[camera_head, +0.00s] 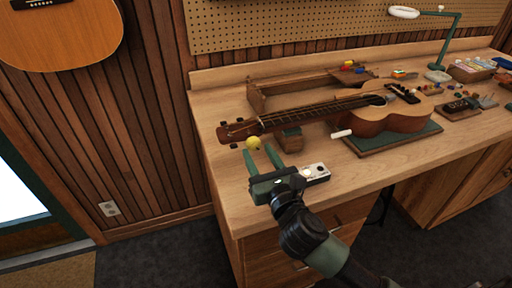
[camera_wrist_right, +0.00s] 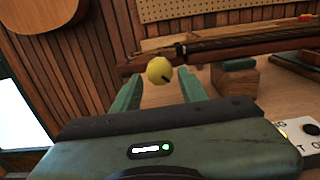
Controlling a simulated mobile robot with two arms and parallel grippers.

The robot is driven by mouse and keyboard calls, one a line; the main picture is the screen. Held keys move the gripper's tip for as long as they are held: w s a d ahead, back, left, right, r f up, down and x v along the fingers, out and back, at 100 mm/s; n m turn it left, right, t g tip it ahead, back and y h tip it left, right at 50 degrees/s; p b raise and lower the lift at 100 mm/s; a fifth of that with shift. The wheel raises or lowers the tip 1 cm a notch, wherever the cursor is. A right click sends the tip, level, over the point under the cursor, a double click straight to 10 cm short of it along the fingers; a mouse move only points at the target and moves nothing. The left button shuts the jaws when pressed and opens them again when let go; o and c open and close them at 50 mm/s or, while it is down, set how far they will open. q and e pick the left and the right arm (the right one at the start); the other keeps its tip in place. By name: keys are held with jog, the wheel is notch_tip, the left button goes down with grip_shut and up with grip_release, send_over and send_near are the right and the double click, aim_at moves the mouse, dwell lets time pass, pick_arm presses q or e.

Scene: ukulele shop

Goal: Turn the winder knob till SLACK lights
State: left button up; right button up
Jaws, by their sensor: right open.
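The winder knob is a yellow ball (camera_head: 253,143) at the headstock end of the ukulele (camera_head: 388,118). In the right wrist view the yellow knob (camera_wrist_right: 158,69) has a dark mark on it and shows between my fingertips. My right gripper (camera_head: 260,151) is open, its two green fingers pointing at the knob. I cannot tell whether they touch it. A small white box with buttons (camera_head: 314,172) sits beside my gripper; it shows partly in the right wrist view (camera_wrist_right: 301,133), with a yellowish glow at its edge. Its SLACK label cannot be read. My left gripper is not in view.
The ukulele neck rests on a wooden block (camera_head: 291,140), its body on a green mat (camera_head: 395,140). A white cylinder (camera_head: 341,133) lies near it. A wooden tray (camera_head: 290,86) stands behind. Small parts and a lamp (camera_head: 440,74) are at the right. The front bench top is mostly clear.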

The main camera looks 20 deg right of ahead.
jog(key=shift+w, duration=1.2)
